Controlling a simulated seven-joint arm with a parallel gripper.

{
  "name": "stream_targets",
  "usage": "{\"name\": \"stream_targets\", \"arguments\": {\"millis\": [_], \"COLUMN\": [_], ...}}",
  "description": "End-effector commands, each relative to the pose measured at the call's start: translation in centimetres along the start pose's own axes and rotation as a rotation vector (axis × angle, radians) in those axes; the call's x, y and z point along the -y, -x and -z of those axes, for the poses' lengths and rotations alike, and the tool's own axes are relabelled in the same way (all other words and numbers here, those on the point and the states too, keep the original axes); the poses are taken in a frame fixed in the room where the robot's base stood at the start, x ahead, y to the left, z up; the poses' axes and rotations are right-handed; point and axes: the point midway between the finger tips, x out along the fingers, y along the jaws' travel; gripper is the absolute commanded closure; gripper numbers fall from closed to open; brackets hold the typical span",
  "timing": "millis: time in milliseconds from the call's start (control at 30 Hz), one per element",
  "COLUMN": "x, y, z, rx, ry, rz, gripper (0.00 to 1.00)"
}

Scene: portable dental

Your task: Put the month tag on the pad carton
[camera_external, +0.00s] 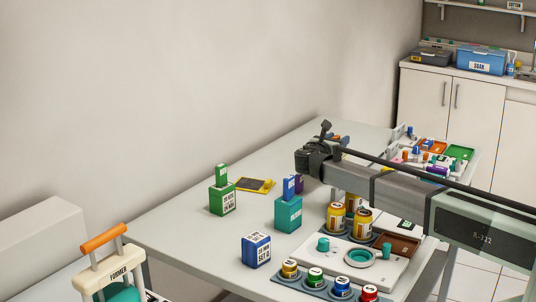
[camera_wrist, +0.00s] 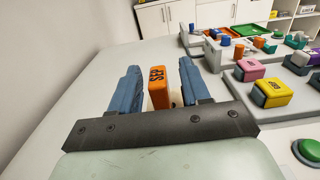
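An orange month tag (camera_wrist: 157,78) marked SEP stands upright between my gripper's (camera_wrist: 159,66) two blue fingers in the wrist view. Gaps show on both sides of it, so the fingers are open around it. In the outside view my gripper's dark end is over the far part of the table, and the tag is mostly hidden. I cannot tell which is the pad carton.
Yellow jars (camera_external: 336,217) and a pale tray (camera_external: 325,262) stand near my arm. Several coloured blocks (camera_wrist: 262,93) sit right of my gripper. The table's left side is mostly clear.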

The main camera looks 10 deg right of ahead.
Motion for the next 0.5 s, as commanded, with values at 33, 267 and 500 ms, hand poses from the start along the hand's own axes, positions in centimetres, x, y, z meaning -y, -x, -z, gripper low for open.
{"name": "stream_targets", "arguments": {"millis": [33, 267, 500], "x": [0.0, 0.0, 0.1], "y": [0.0, 0.0, 1.8], "z": [0.0, -0.2, -0.3], "rx": [0.000, 0.000, 0.000], "ry": [0.000, 0.000, 0.000], "rz": [0.000, 0.000, -0.001], "gripper": [0.54, 0.54, 0.54]}}
